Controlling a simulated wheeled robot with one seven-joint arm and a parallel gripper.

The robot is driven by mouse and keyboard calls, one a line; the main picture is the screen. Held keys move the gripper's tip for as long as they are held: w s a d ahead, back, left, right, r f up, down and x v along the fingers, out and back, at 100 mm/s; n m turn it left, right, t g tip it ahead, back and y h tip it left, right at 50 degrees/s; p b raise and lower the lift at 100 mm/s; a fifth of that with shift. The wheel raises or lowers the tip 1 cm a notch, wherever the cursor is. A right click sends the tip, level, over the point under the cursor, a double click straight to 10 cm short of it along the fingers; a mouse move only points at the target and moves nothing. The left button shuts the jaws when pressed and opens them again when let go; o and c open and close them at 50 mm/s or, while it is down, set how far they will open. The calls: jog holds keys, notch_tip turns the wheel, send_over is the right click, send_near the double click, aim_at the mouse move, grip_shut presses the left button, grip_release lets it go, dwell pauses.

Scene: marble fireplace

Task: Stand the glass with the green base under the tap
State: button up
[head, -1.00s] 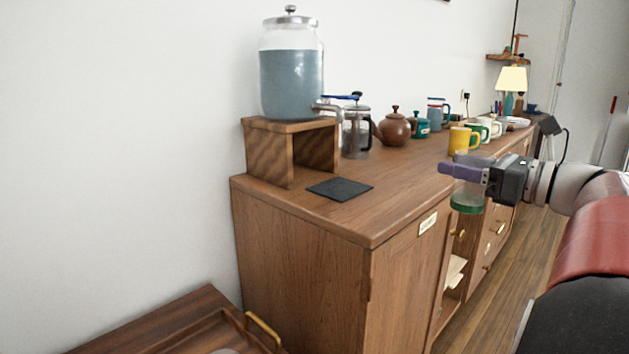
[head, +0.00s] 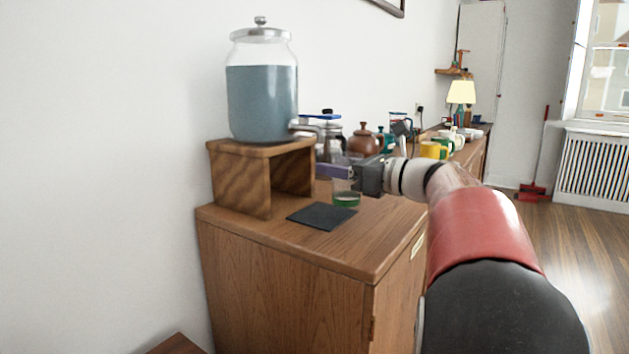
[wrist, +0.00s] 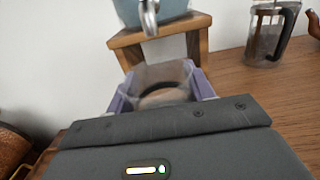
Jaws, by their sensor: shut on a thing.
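In the wrist view the glass (wrist: 162,80) shows as a clear rim between my purple fingers (wrist: 160,88). The tap (head: 306,127) sticks out to the right from the big jar of blue liquid (head: 262,100), which stands on a wooden stand (head: 240,180). The tap also shows in the wrist view (wrist: 148,18), ahead of the glass. The dark mat (head: 322,216) lies on the cabinet top in front of the stand.
A glass coffee press (head: 330,141) stands right of the stand, behind my gripper. A brown teapot (head: 363,141), several mugs and a lamp (head: 461,93) stand further along the cabinet (head: 365,240). The mat is bare.

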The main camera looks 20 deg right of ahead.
jog(key=shift+w+a+f+b, duration=0.1)
jog(key=shift+w+a+f, duration=0.45)
jog(key=shift+w, duration=0.25)
jog(key=shift+w+a+f+b, duration=0.1)
jog(key=shift+w+a+f, duration=0.45)
jog(key=shift+w, duration=0.3)
jog(key=shift+w+a+f+b, duration=0.1)
jog(key=shift+w+a+f, duration=0.45)
jog(key=shift+w, duration=0.25)
jog(key=shift+f, duration=0.2)
jog(key=o, duration=1.2)
jog(key=shift+s+d+r, duration=0.1)
jog(key=shift+r, duration=0.05)
jog(key=v, duration=1.1)
jog(key=shift+s+d, duration=0.2)
jog(key=shift+s, duration=0.15)
